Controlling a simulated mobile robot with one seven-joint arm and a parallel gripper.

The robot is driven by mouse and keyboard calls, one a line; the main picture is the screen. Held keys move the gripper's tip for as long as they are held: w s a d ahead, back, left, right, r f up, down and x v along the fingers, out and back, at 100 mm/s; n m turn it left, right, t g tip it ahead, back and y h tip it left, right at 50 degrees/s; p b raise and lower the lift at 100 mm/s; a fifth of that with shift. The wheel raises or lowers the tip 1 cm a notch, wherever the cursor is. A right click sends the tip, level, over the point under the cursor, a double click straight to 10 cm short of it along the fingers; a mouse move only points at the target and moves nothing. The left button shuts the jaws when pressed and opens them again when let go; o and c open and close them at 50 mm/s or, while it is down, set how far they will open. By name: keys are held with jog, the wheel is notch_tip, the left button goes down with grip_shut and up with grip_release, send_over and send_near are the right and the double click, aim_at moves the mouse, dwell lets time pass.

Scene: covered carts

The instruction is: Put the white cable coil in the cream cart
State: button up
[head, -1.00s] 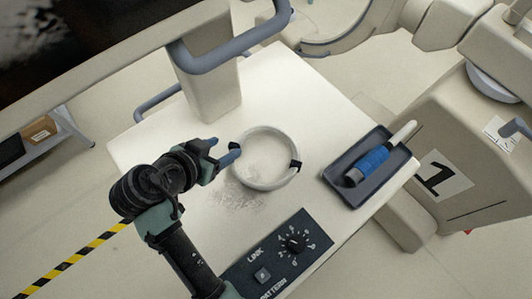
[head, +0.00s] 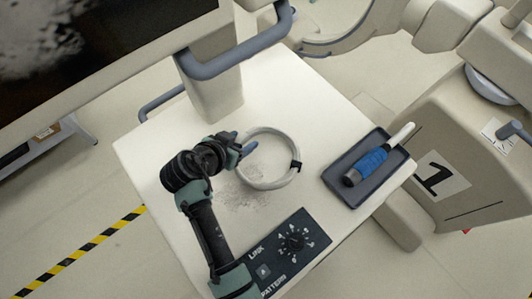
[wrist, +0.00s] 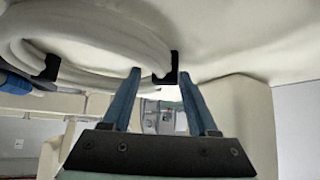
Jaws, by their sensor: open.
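The white cable coil (head: 265,185) lies flat on the white tabletop, with a black tie on its right side. My gripper (head: 238,148) is open at the coil's left edge, close to the top. In the wrist view the coil (wrist: 95,38) fills the upper left. A black tie on it shows just beyond and between the two blue fingertips of my gripper (wrist: 160,72); whether they touch it I cannot tell. A cream-coloured body (head: 420,145) with a "1" label stands at the right; its inside is not visible, and I cannot tell whether it is the cream cart.
A dark tray (head: 383,188) with a blue-handled tool (head: 370,163) sits at the table's right edge. A black knob panel (head: 275,250) is at the near edge. A post with a grey-blue handle (head: 235,58) rises at the back. Tabletop between coil and tray is clear.

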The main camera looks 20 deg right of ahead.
grip_shut()
jog(key=shift+r, duration=0.1)
dwell(1.2)
